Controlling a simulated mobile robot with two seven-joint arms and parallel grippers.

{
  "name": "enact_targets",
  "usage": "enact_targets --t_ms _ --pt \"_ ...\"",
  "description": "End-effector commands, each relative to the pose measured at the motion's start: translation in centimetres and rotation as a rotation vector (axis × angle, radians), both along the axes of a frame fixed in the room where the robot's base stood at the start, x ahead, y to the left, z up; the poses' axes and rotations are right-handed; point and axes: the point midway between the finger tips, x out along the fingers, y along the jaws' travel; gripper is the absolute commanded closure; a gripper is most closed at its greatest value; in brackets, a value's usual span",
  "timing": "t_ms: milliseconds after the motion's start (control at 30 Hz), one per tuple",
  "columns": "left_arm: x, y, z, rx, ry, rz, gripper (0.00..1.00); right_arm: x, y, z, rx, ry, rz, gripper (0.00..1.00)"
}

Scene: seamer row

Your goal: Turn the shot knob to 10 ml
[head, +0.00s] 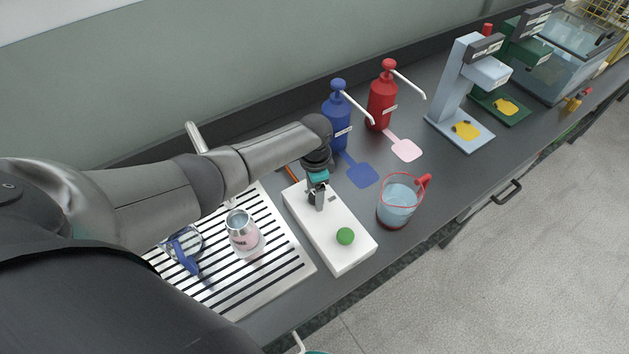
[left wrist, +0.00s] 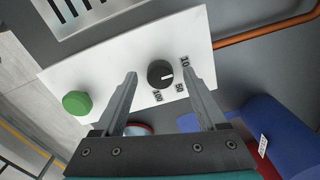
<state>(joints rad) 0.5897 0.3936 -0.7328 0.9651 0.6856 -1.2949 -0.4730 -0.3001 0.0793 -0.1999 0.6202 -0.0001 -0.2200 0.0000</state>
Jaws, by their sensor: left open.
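The shot knob (left wrist: 160,74) is a round black dial on a white box (head: 345,258), with a white pointer line. In the left wrist view the pointer faces right, between the printed marks 10 (left wrist: 185,60) and 50 (left wrist: 180,88). A mark 100 (left wrist: 158,97) is just below the knob. My left gripper (head: 317,202) is over the far half of the box. Its fingers (left wrist: 159,69) are open, one on each side of the knob with gaps; contact is not visible. In the head view the gripper largely hides the knob. My right gripper is not in view.
A green button (head: 345,236) is on the box's near end. A slatted rack (head: 285,262) with a jar (head: 242,232) lies left. A red-rimmed jug (head: 397,207) stands right. Blue (head: 337,128) and red (head: 382,102) pump bottles stand behind.

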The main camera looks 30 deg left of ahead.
Motion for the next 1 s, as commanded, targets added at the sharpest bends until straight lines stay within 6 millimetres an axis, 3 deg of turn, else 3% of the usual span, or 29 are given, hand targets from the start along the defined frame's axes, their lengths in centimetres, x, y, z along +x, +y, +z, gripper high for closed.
enact_targets --t_ms 167,700,1000 --pt "0.1 0.1 2.1 0.000 -0.003 0.001 0.27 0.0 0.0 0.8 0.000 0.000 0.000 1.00" --pt "0.0 0.1 12.8 0.001 -0.002 0.000 0.27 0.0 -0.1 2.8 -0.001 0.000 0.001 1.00" --pt "0.0 0.1 15.0 0.001 -0.001 0.002 0.27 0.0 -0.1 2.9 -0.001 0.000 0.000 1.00"
